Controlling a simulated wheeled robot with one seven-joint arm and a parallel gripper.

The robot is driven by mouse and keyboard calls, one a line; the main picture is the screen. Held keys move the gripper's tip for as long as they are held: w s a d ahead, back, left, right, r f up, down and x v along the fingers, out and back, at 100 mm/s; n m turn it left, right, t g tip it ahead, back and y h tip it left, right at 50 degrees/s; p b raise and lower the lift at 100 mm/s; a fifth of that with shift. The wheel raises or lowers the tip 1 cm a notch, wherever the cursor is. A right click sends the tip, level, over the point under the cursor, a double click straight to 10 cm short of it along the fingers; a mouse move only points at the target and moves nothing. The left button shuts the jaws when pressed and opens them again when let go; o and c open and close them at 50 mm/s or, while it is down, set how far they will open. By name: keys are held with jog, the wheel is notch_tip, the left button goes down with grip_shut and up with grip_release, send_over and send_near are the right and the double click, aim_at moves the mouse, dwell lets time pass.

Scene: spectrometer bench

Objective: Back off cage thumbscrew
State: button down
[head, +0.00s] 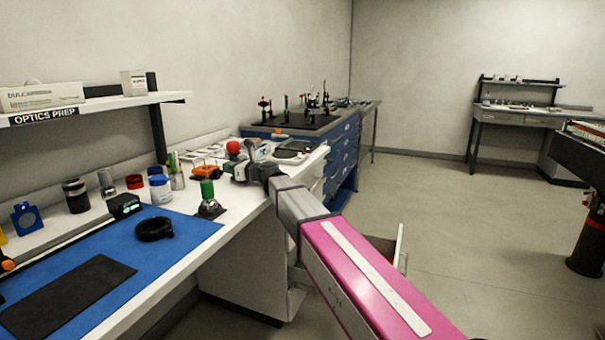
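My arm reaches from the lower right over the white bench, and my gripper (240,172) is at its far end, above the bench's right part. It is small in the view, and its fingertips cannot be made out, so I cannot tell whether it is open or holds anything. A red knob-like thing (233,147) shows just above and behind the gripper; I cannot tell whether they touch. A green-topped post on a dark base (208,192) stands on the bench, nearer and left of the gripper. I cannot pick out the cage or its thumbscrew for certain.
A blue mat (196,228) carries a black ring (154,229), a dark pad (70,296) and a dark green-lit box (124,206). Several jars stand behind. An orange item (205,170) lies left of the gripper. An open drawer (398,246) juts out below.

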jog(key=shift+x, duration=0.9)
jog(key=shift+s+a+r, duration=0.1)
jog(key=shift+s, duration=0.75)
dwell(0.5)
jog(key=shift+w+r, duration=0.1)
jog(key=shift+r, duration=0.15)
jog(key=shift+s+d, duration=0.6)
jog(key=shift+s, duration=0.05)
jog(key=v, duration=0.3)
jog(key=shift+s+d+f, duration=0.1)
jog(key=shift+d, duration=0.75)
jog(key=shift+d, duration=0.15)
